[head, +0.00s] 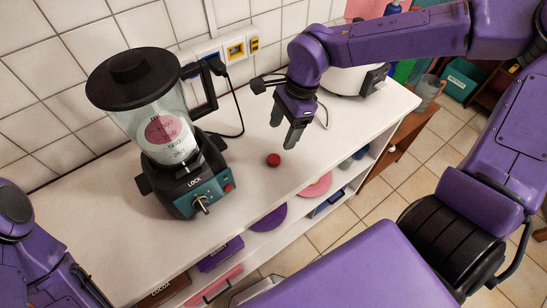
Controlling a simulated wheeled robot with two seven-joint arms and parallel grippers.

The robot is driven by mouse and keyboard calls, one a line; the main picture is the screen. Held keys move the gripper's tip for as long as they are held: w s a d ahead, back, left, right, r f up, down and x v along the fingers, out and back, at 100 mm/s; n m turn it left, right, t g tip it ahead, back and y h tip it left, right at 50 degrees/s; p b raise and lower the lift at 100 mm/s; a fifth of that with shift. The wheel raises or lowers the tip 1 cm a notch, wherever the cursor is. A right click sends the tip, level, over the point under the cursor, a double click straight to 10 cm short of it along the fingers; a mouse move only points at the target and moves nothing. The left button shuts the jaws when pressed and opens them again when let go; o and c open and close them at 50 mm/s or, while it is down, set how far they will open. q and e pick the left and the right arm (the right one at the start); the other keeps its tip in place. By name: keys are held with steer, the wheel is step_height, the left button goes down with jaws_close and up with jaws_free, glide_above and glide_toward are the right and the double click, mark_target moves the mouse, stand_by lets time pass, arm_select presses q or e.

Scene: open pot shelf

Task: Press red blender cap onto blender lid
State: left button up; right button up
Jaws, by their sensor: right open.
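The small red blender cap (273,160) lies on the white counter, to the right of the blender. The blender (180,150) stands upright with a clear jar and a dark base. Its black lid (115,92) sits on the jar, with a raised round black part in the middle. My right gripper (284,130) is open and empty, fingers pointing down, just above and behind the red cap in the picture. It appears apart from the cap. Part of my left arm shows at the lower left edge; its gripper is not in view.
The white counter (110,225) is clear around the cap. A wall outlet (236,48) with a plugged-in black cord is behind. A white appliance (345,80) stands at the counter's far end. Shelves below hold a purple plate (268,217) and a pink plate (316,186).

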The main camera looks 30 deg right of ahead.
mark_target(274, 158)
steer(key=x, duration=0.3)
steer(key=shift+a+f, duration=0.2)
steer(key=shift+f, duration=0.15)
steer(key=x, duration=0.5)
steer(key=shift+s+d+f+p, duration=0.15)
steer(key=shift+s+f+p, duration=0.05)
steer(key=shift+p, duration=0.1)
steer(key=c, duration=1.1)
